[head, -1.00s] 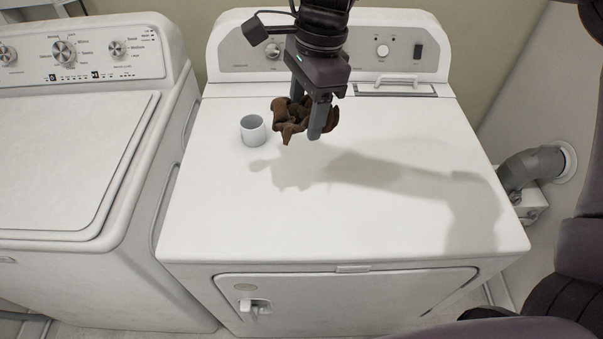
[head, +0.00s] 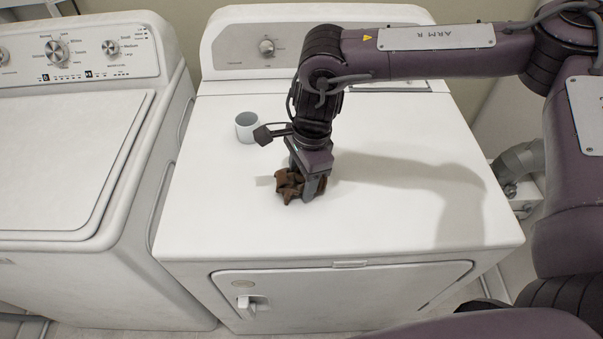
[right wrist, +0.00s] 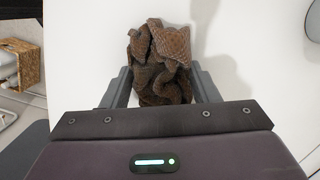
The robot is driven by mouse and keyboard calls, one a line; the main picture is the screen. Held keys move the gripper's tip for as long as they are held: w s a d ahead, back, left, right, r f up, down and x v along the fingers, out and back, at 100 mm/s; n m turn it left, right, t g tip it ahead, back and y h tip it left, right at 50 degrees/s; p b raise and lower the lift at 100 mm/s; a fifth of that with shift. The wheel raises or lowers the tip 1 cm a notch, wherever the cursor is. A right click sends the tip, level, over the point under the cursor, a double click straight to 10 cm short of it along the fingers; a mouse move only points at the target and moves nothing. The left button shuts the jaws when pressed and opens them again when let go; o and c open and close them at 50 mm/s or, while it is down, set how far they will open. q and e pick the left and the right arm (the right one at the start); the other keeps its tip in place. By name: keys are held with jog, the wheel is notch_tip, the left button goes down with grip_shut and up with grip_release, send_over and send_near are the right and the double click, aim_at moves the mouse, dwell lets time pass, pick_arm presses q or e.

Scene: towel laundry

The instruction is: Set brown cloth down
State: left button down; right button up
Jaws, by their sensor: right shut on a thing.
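The brown cloth (head: 289,186) is a crumpled bundle low over the white dryer top (head: 220,215), at or very near its surface. My right gripper (head: 311,190) points down and is shut on the cloth. In the right wrist view, the cloth (right wrist: 160,60) bulges out between the two fingers of the gripper (right wrist: 162,88). The gripper and the cloth's own folds hide its underside, so I cannot tell how fully it rests on the top. My left gripper is not in view.
A white cup (head: 249,127) stands on the dryer top, behind and left of the cloth. A washer (head: 70,160) stands to the left across a narrow gap. The front and right of the dryer top are clear. A wicker basket (right wrist: 18,62) shows in the right wrist view.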

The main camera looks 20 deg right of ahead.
jog(key=shift+f, duration=0.2)
jog(key=o, duration=1)
jog(key=shift+r, duration=0.1)
jog(key=shift+r, duration=0.4)
jog(key=r, duration=0.3)
jog(key=d+r, duration=0.1)
jog(key=r, duration=0.3)
jog(key=r+b, duration=0.1)
jog(key=r, duration=0.3)
jog(key=shift+w+d+r, duration=0.1)
jog(key=shift+d+r, duration=0.05)
jog(key=shift+d, duration=0.2)
